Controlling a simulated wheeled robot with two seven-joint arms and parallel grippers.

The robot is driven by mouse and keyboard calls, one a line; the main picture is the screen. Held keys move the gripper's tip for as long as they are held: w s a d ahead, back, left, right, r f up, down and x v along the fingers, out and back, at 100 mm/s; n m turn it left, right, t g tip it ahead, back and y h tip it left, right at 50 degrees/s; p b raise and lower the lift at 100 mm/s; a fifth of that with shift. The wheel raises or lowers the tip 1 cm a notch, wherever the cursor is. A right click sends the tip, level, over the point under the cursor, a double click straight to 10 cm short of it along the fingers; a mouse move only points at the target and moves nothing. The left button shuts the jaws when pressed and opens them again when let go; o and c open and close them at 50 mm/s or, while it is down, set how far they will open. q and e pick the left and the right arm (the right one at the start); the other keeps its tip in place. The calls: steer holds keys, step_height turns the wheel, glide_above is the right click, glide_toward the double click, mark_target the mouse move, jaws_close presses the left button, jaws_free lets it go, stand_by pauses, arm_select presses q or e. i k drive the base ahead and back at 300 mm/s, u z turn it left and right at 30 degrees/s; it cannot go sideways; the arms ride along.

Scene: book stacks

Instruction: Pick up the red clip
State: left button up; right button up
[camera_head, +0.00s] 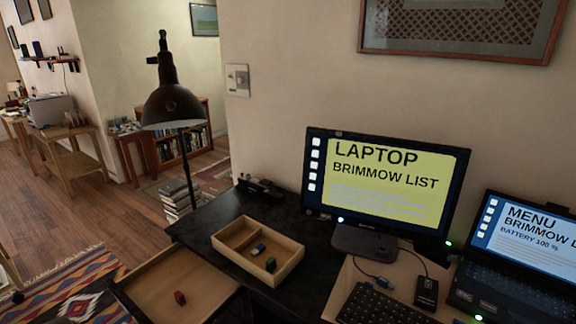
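Neither of my grippers shows in the head view.
A wooden box (234,265) with a divider stands on the black desk (205,222). It holds a few small items, including a blue one (270,264). A monitor (385,183), keyboard (375,306) and laptop (515,255) fill the right. A black lamp (171,103) rises behind.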

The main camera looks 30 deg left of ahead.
mark_target(179, 297)
steer(key=u, duration=4.6)
steer(key=i, duration=1.5)
steer(key=z, duration=4.2)
